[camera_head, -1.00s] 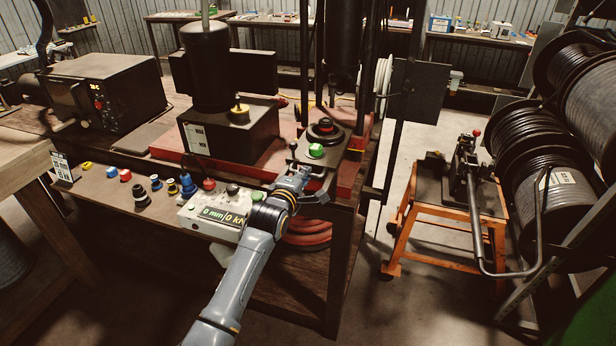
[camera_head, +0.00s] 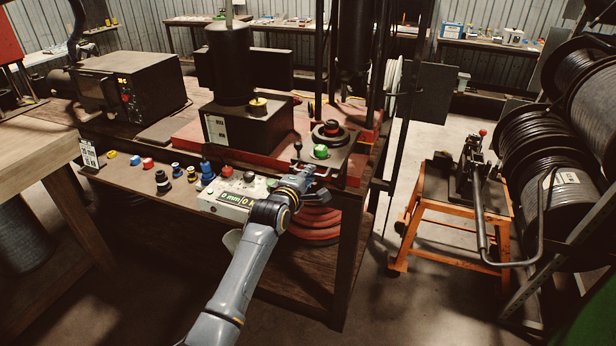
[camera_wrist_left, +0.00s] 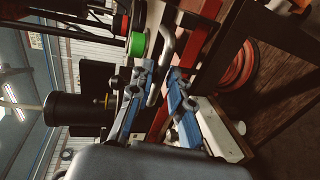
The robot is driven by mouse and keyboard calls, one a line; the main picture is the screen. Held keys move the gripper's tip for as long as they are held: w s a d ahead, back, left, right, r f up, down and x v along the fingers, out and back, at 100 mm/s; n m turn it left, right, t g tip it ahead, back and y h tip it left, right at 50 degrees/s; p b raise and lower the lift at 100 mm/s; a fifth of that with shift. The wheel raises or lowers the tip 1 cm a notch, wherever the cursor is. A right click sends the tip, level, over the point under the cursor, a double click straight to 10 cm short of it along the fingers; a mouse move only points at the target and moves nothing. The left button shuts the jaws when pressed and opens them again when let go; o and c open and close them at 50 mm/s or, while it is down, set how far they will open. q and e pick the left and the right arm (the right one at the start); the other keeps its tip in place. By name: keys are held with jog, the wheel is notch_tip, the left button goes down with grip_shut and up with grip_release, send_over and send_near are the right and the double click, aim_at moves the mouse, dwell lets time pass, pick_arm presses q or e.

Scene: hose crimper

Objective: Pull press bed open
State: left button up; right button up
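The press bed (camera_head: 338,152) is a dark plate at the front right of the press. It carries a black round die with a red centre and a green knob. A grey bent handle sticks out at its front; it shows in the wrist view (camera_wrist_left: 167,47). My left gripper (camera_head: 318,178) is at this handle. In the wrist view its blue fingers (camera_wrist_left: 158,76) stand apart, with the handle's bar between them and gaps seeming to show beside it. Contact with the bar is unclear. My right gripper is in neither view.
A white control box (camera_head: 226,203) with a display sits close left of my left gripper. Colored dies line the bench's front shelf. A coiled red hose (camera_head: 315,224) hangs below the handle. An orange stand (camera_head: 458,216) with a lever tool is on the right. Floor in front is clear.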

pick_arm(q)
jog(key=shift+o, duration=0.5)
jog(key=v, duration=1.2)
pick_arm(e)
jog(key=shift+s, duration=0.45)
pick_arm(q)
jog(key=shift+f, duration=0.1)
